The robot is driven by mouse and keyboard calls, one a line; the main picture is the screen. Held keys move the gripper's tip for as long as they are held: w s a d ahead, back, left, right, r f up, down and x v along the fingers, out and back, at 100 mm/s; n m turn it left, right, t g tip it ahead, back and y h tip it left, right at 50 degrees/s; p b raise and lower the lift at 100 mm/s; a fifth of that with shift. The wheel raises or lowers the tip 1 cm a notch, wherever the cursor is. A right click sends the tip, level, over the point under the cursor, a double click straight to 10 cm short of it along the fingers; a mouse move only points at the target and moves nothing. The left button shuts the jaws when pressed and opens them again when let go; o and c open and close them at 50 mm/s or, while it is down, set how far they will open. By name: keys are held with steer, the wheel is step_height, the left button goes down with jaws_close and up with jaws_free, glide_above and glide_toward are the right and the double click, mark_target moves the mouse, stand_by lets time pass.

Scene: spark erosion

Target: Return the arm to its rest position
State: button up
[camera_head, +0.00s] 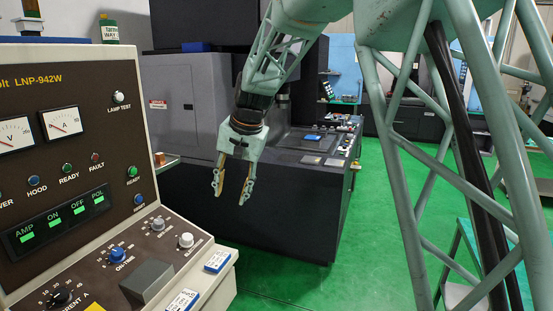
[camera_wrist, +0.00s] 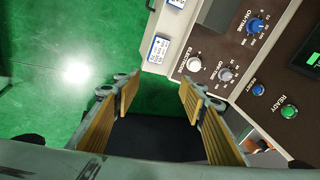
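My gripper (camera_head: 233,190) hangs down in the middle of the head view, at the end of my green lattice arm. Its two fingers are spread apart with nothing between them. It is in the air to the right of the control panel (camera_head: 75,150) and in front of the dark machine. In the wrist view, my gripper (camera_wrist: 155,100) shows two ribbed tan finger pads set wide apart. Green floor and a dark surface show between them. The control panel's knobs lie at the upper right of that view, clear of the fingers.
The panel's sloped desk carries knobs, a grey block (camera_head: 147,283) and white-blue labels (camera_head: 217,261). The dark machine (camera_head: 270,205) stands behind my gripper with a row of controls along its top edge. Green floor (camera_head: 365,260) is open to the right of the machine.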

steer(key=s+d+r+n+h+b, duration=0.15)
steer(key=s+d+r, duration=0.25)
steer(key=s+d, duration=0.75)
steer(key=s+d+r+b, duration=0.3)
steer(key=s+d+r, duration=0.2)
steer(key=s+d, duration=0.7)
steer(key=s+d+f+b, duration=0.1)
steer(key=s+d+f, duration=0.2)
steer(key=s, duration=0.7)
steer(key=s+d+f+t+h+b, duration=0.1)
steer(key=s+d+f, duration=0.2)
steer(key=s, duration=0.7)
steer(key=s+d+f+b, duration=0.1)
steer(key=s+d+f, duration=0.2)
steer(key=s, duration=0.6)
steer(key=d, duration=0.2)
steer(key=shift+s+d, duration=0.3)
steer(key=shift+s, duration=0.1)
steer(key=shift+w+r+n+h, duration=0.15)
steer(key=shift+r+n+h, duration=0.05)
steer(key=shift+n+h, duration=0.05)
